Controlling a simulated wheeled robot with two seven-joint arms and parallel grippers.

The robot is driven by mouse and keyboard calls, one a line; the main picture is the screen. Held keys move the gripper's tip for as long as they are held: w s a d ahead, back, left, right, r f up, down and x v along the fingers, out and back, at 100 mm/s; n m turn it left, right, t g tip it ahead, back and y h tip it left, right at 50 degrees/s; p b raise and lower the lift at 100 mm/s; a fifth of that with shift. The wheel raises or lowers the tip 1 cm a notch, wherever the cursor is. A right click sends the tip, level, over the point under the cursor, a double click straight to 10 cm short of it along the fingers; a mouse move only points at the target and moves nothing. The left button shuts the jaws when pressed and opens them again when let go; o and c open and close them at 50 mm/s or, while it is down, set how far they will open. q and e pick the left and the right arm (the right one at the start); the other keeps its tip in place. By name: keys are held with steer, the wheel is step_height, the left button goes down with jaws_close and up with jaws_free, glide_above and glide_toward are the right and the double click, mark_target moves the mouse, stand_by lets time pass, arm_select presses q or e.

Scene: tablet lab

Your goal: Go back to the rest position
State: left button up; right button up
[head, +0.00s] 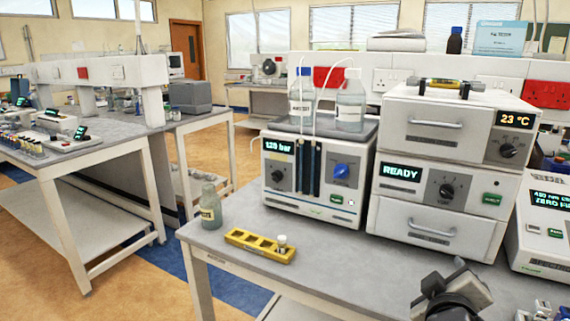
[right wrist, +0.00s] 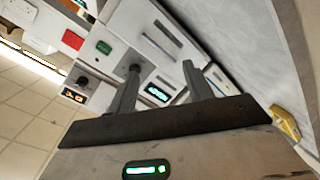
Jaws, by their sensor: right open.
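My right gripper (head: 452,283) is at the bottom right of the head view, above the front part of the bench (head: 330,262). In the right wrist view the right gripper (right wrist: 158,84) shows two fingers standing apart with nothing between them. The fingers point toward the stacked white oven units, which lie beyond them. My left gripper does not show in either view.
A yellow rack (head: 259,245) with one capped vial (head: 282,244) and a labelled bottle (head: 210,207) stand at the bench's left. An instrument (head: 316,175) carrying two bottles, the oven units (head: 446,172) and a spectrometer (head: 545,225) fill the back. The bench front is mostly clear.

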steer(key=s+a+f+m+g+y, duration=0.1)
steer(key=s+a+f+g+y, duration=0.35)
steer(key=s+f, duration=0.55)
steer(key=s+a+f+m+g+y, duration=0.25)
steer(key=s+a+f+g, duration=0.35)
steer(key=s, duration=0.8)
steer(key=w+a+f+t+y, duration=0.1)
steer(key=w+a+f+t, duration=0.1)
steer(key=w+f+t, duration=0.1)
steer(key=w+a+f+n+t+y, duration=0.1)
steer(key=w+a+f+t+y, duration=0.1)
steer(key=f, duration=0.4)
steer(key=shift+w+a+f+t, duration=0.25)
steer(key=shift+w+a+t, duration=0.25)
steer(key=shift+t, duration=0.75)
